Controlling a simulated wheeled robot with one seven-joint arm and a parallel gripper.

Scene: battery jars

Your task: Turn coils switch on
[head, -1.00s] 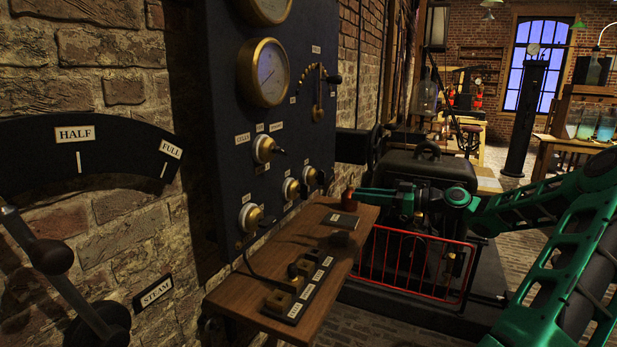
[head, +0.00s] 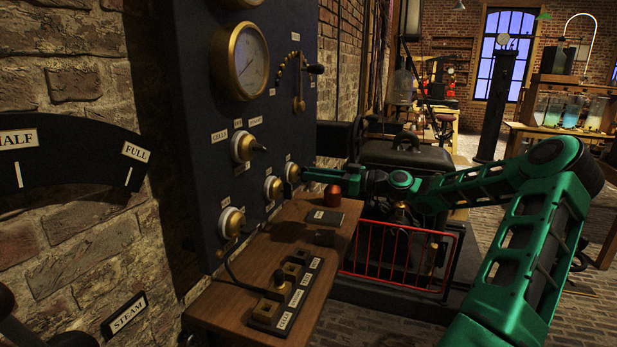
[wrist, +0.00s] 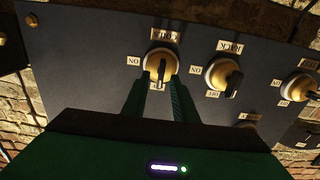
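The coils switch (wrist: 160,64) is a brass knob on a pale round base with a dark lever. In the wrist view its nameplate is upside down and hard to read, with an ON label to its left. Its lever points down in that view, between my fingertips. My gripper (wrist: 160,84) has its two green fingers apart, one on each side of the lever, with a gap visible; contact cannot be told. In the head view my gripper (head: 308,174) reaches the rightmost lower switch (head: 292,172) on the dark panel, partly hiding it.
A similar switch (wrist: 222,74) sits beside it in the wrist view. In the head view, another switch (head: 272,187) is close left. Below is a wooden shelf (head: 225,275) with a red-brown knob (head: 333,195) and a labelled key block (head: 290,290). A red rail (head: 400,260) stands right.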

